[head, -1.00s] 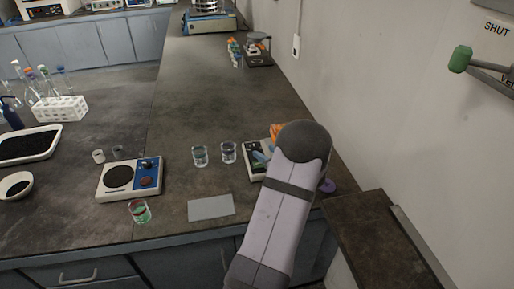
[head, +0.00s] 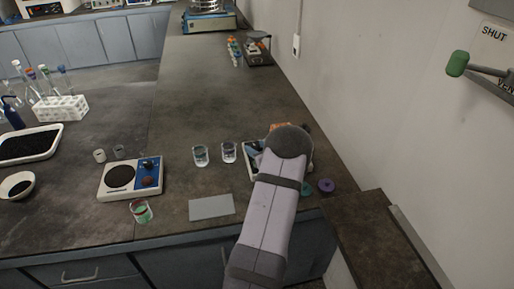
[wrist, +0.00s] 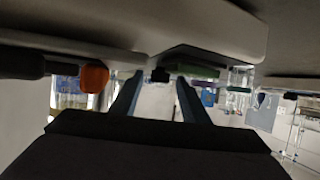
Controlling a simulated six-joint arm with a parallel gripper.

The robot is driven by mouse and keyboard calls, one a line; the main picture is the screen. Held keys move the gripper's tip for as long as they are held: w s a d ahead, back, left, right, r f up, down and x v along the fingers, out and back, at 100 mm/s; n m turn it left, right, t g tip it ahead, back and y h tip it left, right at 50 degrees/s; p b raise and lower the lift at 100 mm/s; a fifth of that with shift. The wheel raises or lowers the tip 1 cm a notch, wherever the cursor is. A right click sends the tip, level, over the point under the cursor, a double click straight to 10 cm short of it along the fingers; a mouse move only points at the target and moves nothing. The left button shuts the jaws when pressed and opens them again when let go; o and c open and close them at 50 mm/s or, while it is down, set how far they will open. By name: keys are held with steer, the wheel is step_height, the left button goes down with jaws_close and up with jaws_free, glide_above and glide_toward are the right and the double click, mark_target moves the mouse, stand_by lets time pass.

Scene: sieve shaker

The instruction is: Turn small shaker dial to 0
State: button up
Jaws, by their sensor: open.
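A small white device (head: 250,174) with a dark panel sits on the bench at the right, mostly hidden behind my arm. An orange part shows beside it in the head view (head: 282,126). My gripper is hidden by my arm in the head view. In the wrist view, which looks upside down, my gripper (wrist: 157,82) is open with its two grey-blue fingers apart. A small black knob-like part (wrist: 160,75) shows between the fingertips. I cannot tell whether it touches them. No dial marking is readable.
Two glass beakers (head: 200,155) stand left of the device. A hotplate (head: 131,178), a grey card (head: 211,207) and a glass with green and red contents (head: 141,211) are further left. A purple disc (head: 326,185) lies right of my arm. A sieve shaker (head: 208,20) stands far back.

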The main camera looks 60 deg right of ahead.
steer(key=c, duration=1.1)
steer(key=shift+o, duration=0.2)
steer(key=shift+d+r+n+t+y+p, duration=0.2)
steer(key=shift+d+n+t+y+p, duration=0.1)
steer(key=shift+n+y+p, duration=0.45)
steer(key=shift+d+f+n+t+y+b, duration=0.1)
steer(key=shift+n+t+y+b, duration=0.3)
steer(key=shift+n+y, duration=0.75)
steer(key=shift+y, duration=0.5)
steer(key=shift+n, duration=0.3)
